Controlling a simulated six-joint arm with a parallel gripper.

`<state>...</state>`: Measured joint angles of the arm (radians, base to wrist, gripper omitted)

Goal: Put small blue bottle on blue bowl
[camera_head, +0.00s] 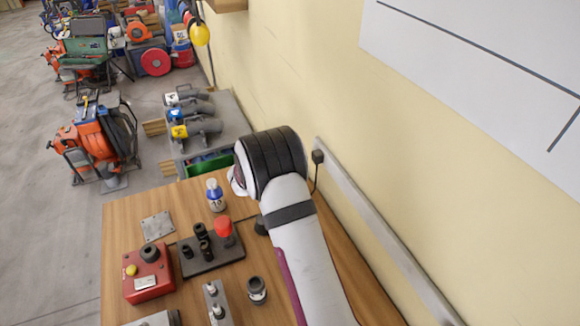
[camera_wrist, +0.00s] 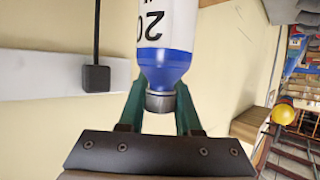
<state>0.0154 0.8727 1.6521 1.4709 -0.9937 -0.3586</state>
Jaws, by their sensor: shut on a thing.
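In the wrist view my gripper (camera_wrist: 161,98) is shut on the grey neck or cap of a bottle (camera_wrist: 167,60). That bottle has a blue shoulder and a white body with dark figures, which appear upside down. In the head view my jaws and the held bottle are hidden behind my wrist. A small bottle (camera_head: 215,196) with a pale cap, blue upper part and white lower part stands on the wooden table, left of my wrist, with no fingers visible on it. I see no blue bowl in either view.
A red control box (camera_head: 148,275), a dark block with a red knob (camera_head: 222,228), a metal plate (camera_head: 157,226) and a black fitting (camera_head: 257,290) occupy the table. The wall with a black plug (camera_head: 318,157) is close on the right; the plug shows in the wrist view (camera_wrist: 96,78).

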